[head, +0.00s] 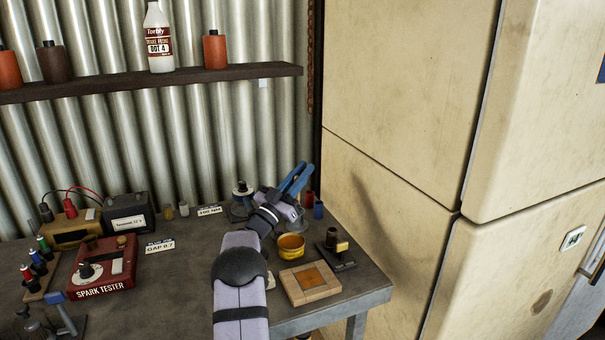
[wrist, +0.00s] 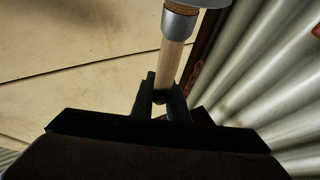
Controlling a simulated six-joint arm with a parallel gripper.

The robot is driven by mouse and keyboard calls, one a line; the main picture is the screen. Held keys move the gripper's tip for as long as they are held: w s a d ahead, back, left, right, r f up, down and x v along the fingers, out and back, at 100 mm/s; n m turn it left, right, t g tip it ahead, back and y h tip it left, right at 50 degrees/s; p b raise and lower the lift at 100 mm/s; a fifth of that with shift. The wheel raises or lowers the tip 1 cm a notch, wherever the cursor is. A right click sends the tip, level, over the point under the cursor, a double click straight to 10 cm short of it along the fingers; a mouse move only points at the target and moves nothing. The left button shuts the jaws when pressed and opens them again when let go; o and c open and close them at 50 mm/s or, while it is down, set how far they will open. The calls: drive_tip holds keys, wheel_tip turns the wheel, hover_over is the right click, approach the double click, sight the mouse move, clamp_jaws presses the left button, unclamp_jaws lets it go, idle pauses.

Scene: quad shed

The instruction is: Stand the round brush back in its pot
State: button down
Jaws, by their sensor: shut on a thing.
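In the wrist view my gripper (wrist: 162,98) is shut on the wooden handle of the round brush (wrist: 173,55), near the handle's end. A grey metal ferrule and a tan band show at the top edge; the bristles are not clear. In the head view my gripper (head: 297,178), with blue fingers, is raised above the back right of the bench; I cannot make out the brush there. A round yellow tin (head: 291,253) with a brownish inside stands on the bench below and in front of the gripper. I cannot tell whether it is the brush's pot.
A wooden block tray (head: 325,292) and a dark stand (head: 336,258) are near the bench's right edge. A dark-topped item (head: 242,188) and small red and blue pieces (head: 318,210) flank the gripper. The red spark tester (head: 103,265) is left. A cream cabinet (head: 385,205) bounds the right.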

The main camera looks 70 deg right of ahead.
wheel_tip(320, 180, down, 2)
drive_tip(key=shift+s, duration=0.1)
drive_tip(key=c, duration=1.3)
unclamp_jaws()
drive_tip(key=shift+o, duration=0.2)
drive_tip(key=shift+r, duration=0.2)
wheel_tip(320, 180, up, 7)
drive_tip(key=p, duration=0.2)
drive_tip(key=shift+w+d+p, duration=0.2)
drive_tip(key=shift+d+p, duration=0.05)
drive_tip(key=shift+p, duration=0.15)
